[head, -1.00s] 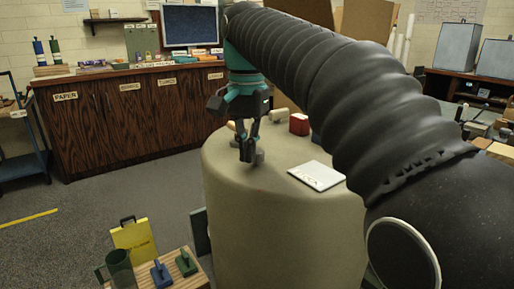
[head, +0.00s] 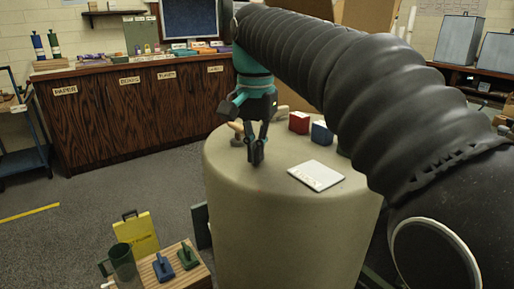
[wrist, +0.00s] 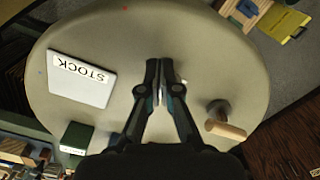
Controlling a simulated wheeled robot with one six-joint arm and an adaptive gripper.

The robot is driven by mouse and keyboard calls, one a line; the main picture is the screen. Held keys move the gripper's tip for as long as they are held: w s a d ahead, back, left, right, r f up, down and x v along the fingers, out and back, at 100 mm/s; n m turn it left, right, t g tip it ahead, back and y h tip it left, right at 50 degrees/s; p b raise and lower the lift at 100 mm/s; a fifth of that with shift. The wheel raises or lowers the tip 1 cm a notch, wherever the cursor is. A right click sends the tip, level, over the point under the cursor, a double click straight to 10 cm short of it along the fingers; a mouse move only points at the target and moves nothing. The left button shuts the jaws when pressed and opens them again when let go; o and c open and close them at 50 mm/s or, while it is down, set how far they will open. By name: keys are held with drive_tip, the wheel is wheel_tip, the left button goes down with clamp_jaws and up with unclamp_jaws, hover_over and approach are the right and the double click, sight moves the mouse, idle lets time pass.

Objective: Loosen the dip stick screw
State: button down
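My gripper (head: 256,155) points down over the top of the round beige stand (head: 290,225). In the wrist view my gripper's fingertips (wrist: 162,72) are close together, with only a narrow pale strip between them; I make out no held object. A pale wooden bar on a dark round knob (wrist: 226,128), possibly the dip stick screw, stands right of the fingers in the wrist view, clear of them. In the head view this wooden piece (head: 236,127) is just left of and behind my gripper, partly hidden. No label confirms what it is.
A white STOCK sheet (wrist: 84,78) lies on the stand, also seen in the head view (head: 316,175). Red (head: 299,122) and blue (head: 321,133) blocks stand behind it. A green block (wrist: 76,138) is near the stand's edge. A low wooden bench (head: 190,278) holds tools at front left.

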drive_tip(key=shift+s+d, duration=0.1)
drive_tip(key=shift+d, duration=0.05)
idle(0.5)
drive_tip(key=shift+s+r, duration=0.1)
drive_tip(key=shift+s, duration=0.2)
drive_tip(key=shift+r, duration=2.9)
